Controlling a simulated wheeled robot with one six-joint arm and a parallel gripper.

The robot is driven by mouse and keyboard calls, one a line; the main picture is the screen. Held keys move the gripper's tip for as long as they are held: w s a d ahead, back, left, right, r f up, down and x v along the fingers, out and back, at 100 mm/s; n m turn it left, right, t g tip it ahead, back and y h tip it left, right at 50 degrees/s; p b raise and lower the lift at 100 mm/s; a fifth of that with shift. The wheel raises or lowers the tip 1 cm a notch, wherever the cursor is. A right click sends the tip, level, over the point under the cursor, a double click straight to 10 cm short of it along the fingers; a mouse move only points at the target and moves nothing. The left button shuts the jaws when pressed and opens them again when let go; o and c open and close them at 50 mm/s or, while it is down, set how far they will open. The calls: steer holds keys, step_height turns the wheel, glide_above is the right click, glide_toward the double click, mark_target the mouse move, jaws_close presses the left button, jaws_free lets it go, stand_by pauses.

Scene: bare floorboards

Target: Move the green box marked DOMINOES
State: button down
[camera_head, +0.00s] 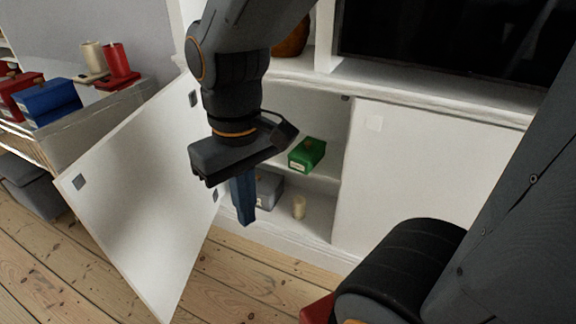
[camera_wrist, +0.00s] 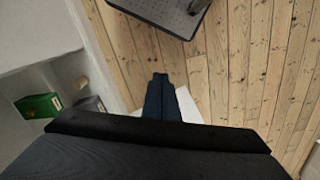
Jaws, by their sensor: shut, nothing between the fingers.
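The green box (camera_head: 306,154) sits on the inner shelf of an open white cabinet in the head view. A small pale label shows on its front, too small to read. It also shows in the wrist view (camera_wrist: 38,105) at the left. My gripper (camera_head: 244,217) points down in front of the cabinet opening, left of the green box and apart from it. Its fingers are shut together and empty. They also show in the wrist view (camera_wrist: 160,78), over the floor.
The cabinet's open white door (camera_head: 140,200) stands left of my gripper. Below the shelf are a grey box (camera_head: 268,190) and a cream cylinder (camera_head: 299,207). A left-hand unit holds a blue box (camera_head: 50,102), red boxes and cylinders. Floorboards in front are partly clear.

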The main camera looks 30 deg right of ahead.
steer(key=w+d+f+n+g+h+b, duration=0.4)
steer(key=w+d+f+n+h+b, duration=0.6)
steer(key=f+n, duration=0.55)
steer(key=w+d+f+n+t+h+b, duration=0.2)
steer(key=w+d+f+n+h+b, duration=0.15)
steer(key=w+f+n, duration=0.4)
steer(key=w+d+f+n+t+h+b, duration=0.25)
steer(key=w+f+n+h+b, duration=0.2)
steer(key=w+n, duration=0.55)
steer(key=w+d+b, duration=0.3)
steer(key=d+b, duration=0.1)
steer(key=d, duration=0.8)
steer(key=shift+w+f, duration=0.25)
steer(key=shift+f, duration=0.05)
steer(key=shift+d, duration=0.1)
